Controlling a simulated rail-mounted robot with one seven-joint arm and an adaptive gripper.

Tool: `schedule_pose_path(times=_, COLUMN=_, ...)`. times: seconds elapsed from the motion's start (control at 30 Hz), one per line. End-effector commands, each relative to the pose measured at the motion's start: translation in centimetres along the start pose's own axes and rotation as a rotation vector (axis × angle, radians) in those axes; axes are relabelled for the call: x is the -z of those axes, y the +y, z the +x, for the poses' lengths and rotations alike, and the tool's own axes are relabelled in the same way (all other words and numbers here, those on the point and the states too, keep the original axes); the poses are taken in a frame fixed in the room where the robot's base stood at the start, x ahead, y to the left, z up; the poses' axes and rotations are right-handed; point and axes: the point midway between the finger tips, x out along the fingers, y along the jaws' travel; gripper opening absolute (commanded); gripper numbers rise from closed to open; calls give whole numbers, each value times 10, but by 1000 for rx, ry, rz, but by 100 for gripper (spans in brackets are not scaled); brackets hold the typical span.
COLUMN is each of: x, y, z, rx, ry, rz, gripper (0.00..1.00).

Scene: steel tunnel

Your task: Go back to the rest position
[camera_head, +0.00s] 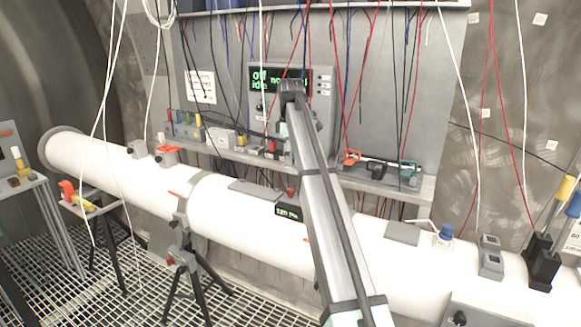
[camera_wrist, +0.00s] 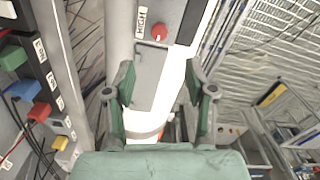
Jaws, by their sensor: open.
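My gripper shows in the wrist view (camera_wrist: 158,88) with its two green-padded fingers spread apart and nothing between them. Behind the fingers, apart from them as far as I can tell, is the white pipe (camera_wrist: 176,85) with a grey plate and a red knob (camera_wrist: 159,31) beside a label reading "HIGH". In the head view my arm rises from the bottom centre to the panel's display (camera_head: 268,79). My gripper is mostly hidden behind the arm there.
The white pipe (camera_head: 240,212) crosses the tunnel below a shelf (camera_head: 395,186) holding tools and coloured connectors. Red, black and white cables (camera_head: 408,75) hang in front of the panel. A tripod (camera_head: 186,262) stands on the grated floor. A side table (camera_head: 25,182) is at left.

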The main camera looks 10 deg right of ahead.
Motion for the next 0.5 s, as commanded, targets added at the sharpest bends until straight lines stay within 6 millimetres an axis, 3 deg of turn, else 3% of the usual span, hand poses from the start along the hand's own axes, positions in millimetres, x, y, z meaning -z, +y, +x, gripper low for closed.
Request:
schedule_pose_path(times=0.37, x=0, y=0, z=-4, rx=0, ry=0, rz=0, gripper=55)
schedule_pose_path(times=0.5, x=11, y=-5, z=10, rx=2, ry=-4, rz=-1, gripper=55)
